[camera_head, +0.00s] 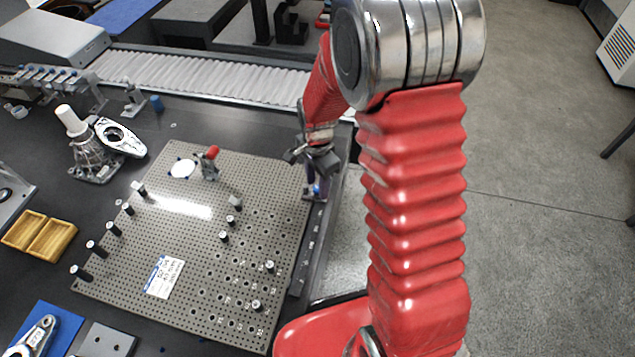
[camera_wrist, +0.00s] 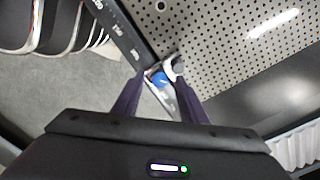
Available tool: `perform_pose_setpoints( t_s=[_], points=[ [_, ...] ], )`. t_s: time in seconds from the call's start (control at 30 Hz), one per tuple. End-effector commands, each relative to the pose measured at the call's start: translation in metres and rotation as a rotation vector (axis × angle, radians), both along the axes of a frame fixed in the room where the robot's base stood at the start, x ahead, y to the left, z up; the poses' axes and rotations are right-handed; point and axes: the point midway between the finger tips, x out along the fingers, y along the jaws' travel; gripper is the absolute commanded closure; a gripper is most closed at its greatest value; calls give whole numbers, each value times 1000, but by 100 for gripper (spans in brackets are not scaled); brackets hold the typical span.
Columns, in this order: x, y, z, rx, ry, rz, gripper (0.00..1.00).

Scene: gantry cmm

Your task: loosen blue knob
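A small blue knob (camera_wrist: 159,78) shows in the wrist view between my finger tips, on a light metal part at the edge of the perforated plate. In the head view a bit of the blue knob (camera_head: 316,189) shows on a small holder at the plate's right edge. My gripper (camera_head: 315,183) points down over it there. In the wrist view my gripper (camera_wrist: 158,80) has its two dark fingers apart, one on each side of the knob. Whether a finger touches it I cannot tell.
The perforated plate (camera_head: 190,230) carries several dark pegs and a red-topped clamp (camera_head: 210,160). A dark rail (camera_head: 312,240) runs along its right edge. A ribbed cover (camera_head: 200,75) lies behind. Another small blue piece (camera_head: 156,103) stands at the back left.

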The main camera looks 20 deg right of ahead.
Motion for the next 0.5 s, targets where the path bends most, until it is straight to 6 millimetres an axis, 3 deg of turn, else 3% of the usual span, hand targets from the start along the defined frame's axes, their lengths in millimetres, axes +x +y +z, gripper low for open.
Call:
perform_pose_setpoints(
  t_s=[0.27,0.5],
  points=[
    [1,0,13,0,-1,0,61],
    [1,0,48,-1,-4,0,61]
  ],
)
